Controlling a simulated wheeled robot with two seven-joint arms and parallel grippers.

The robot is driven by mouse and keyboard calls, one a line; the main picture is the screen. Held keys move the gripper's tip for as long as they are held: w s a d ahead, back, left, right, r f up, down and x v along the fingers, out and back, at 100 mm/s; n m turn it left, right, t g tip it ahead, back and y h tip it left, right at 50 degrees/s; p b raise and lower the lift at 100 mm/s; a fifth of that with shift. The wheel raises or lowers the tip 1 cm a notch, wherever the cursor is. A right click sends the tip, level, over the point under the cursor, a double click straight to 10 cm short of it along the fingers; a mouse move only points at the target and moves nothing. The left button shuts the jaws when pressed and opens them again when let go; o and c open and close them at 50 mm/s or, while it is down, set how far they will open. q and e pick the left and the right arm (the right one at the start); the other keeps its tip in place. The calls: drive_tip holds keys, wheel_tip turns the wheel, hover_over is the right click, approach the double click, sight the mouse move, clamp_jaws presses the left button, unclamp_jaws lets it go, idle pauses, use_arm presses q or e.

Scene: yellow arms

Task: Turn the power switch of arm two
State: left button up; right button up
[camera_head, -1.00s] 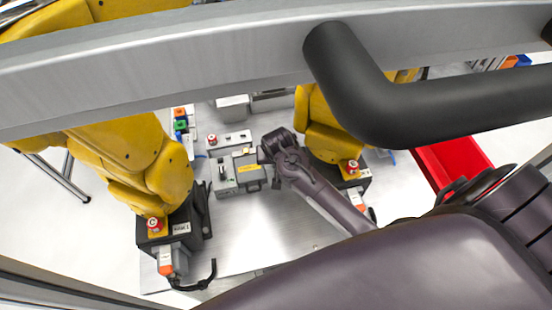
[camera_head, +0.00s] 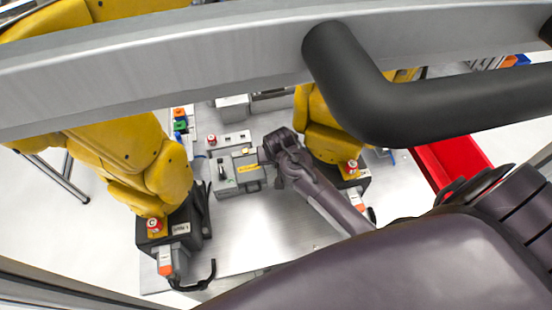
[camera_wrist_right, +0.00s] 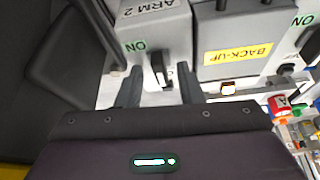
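The grey ARM 2 box (camera_wrist_right: 178,35) is at the top of the right wrist view, its lettering upside down, with a green ON label (camera_wrist_right: 134,46). Its black power switch (camera_wrist_right: 158,70) sticks out below the label. My right gripper (camera_wrist_right: 160,84) is open, with one dark finger on each side of the switch; a gap shows on both sides. In the head view my right gripper (camera_head: 267,156) is beside the grey control boxes (camera_head: 226,186), and its fingers and the ARM 2 switch are not clear. My left gripper is not in view.
A box with a yellow BACK-UP label (camera_wrist_right: 238,53) adjoins the ARM 2 box. Yellow robot arms stand left (camera_head: 150,165) and right (camera_head: 322,135), with red emergency buttons on their bases. The metal table (camera_head: 265,225) is bare in front. A red bin (camera_head: 455,160) is at right.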

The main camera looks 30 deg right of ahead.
drive_tip(key=b+v, duration=0.2)
drive_tip(key=v, duration=0.5)
drive_tip(key=shift+r, duration=0.3)
drive_tip(key=shift+s, duration=0.15)
